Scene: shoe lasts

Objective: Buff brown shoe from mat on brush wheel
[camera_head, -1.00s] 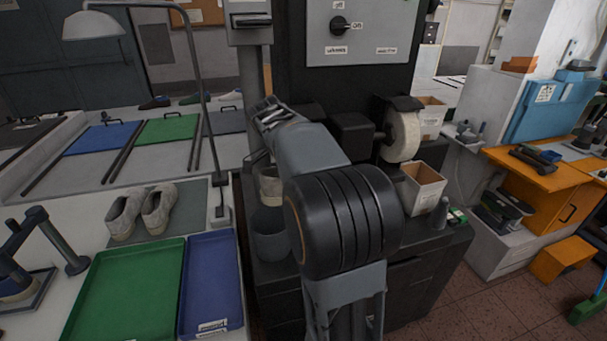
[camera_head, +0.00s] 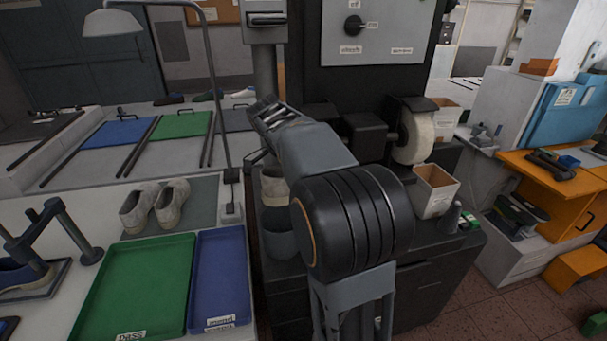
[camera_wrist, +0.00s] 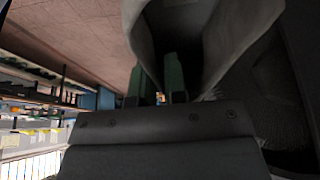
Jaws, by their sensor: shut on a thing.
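In the head view my gripper (camera_head: 265,114) is at the far end of my arm, left of the machine's middle, partly hidden by the arm. In the wrist view my gripper (camera_wrist: 160,90), with green fingers, is shut on the collar of a shoe (camera_wrist: 225,40). The shoe looks grey-brown in dim light, its dark opening facing the camera. A pale brush wheel (camera_head: 415,138) is on the machine's right side. A beige roll-like part (camera_head: 275,188) shows left of my arm, partly hidden. A pair of greyish shoes (camera_head: 155,206) stands on a dark mat (camera_head: 203,205) at left.
A green tray (camera_head: 140,285) and a blue tray (camera_head: 220,270) lie on the left table. A lamp pole (camera_head: 215,90) rises behind them. An open box (camera_head: 436,190) stands below the wheel.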

